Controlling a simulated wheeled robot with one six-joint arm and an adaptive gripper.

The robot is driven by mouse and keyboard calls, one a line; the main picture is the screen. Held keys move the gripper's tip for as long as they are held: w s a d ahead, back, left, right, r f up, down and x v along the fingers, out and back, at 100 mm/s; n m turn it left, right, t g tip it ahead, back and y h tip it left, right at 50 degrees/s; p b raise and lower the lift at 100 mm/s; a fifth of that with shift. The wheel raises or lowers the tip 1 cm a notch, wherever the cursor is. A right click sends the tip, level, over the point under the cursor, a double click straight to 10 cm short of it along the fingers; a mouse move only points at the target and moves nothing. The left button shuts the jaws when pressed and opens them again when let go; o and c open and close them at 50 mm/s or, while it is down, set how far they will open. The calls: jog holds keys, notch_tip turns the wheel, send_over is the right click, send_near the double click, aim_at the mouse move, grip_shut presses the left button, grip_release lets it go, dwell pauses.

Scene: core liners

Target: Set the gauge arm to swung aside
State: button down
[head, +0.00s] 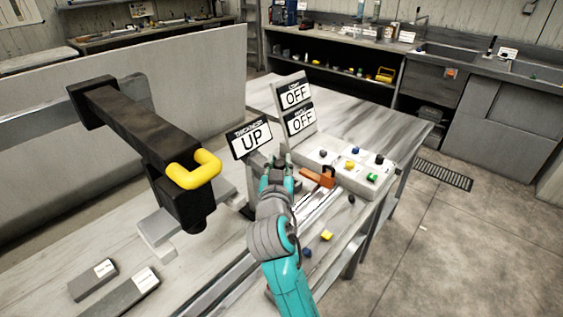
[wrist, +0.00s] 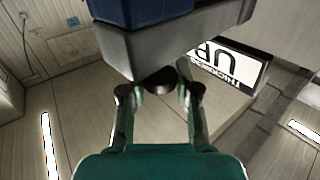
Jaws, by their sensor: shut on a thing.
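A sign reading "THICKNESS" and "UP" (head: 251,138) stands upright on the bench, and it also shows upside down in the wrist view (wrist: 232,65). My gripper (head: 275,163) is just below and right of this sign, small and partly hidden by my wrist in the head view. In the wrist view my gripper (wrist: 160,88) is shut on a dark rounded knob (wrist: 160,79) under a grey block (wrist: 170,42). The knob appears to belong to the gauge arm, but most of that arm is hidden. I cannot tell its swing angle.
A thick black arm (head: 140,120) with a yellow handle (head: 195,170) juts over the bench at left. Right of my gripper are an orange-brown block (head: 318,177), a button box (head: 361,178) and two "OFF" signs (head: 298,107). Two labelled grey bars (head: 127,292) lie at front left.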

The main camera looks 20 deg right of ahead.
jog(key=c, duration=0.8)
grip_release()
jog(key=v, duration=1.2)
jog(key=shift+f, duration=0.1)
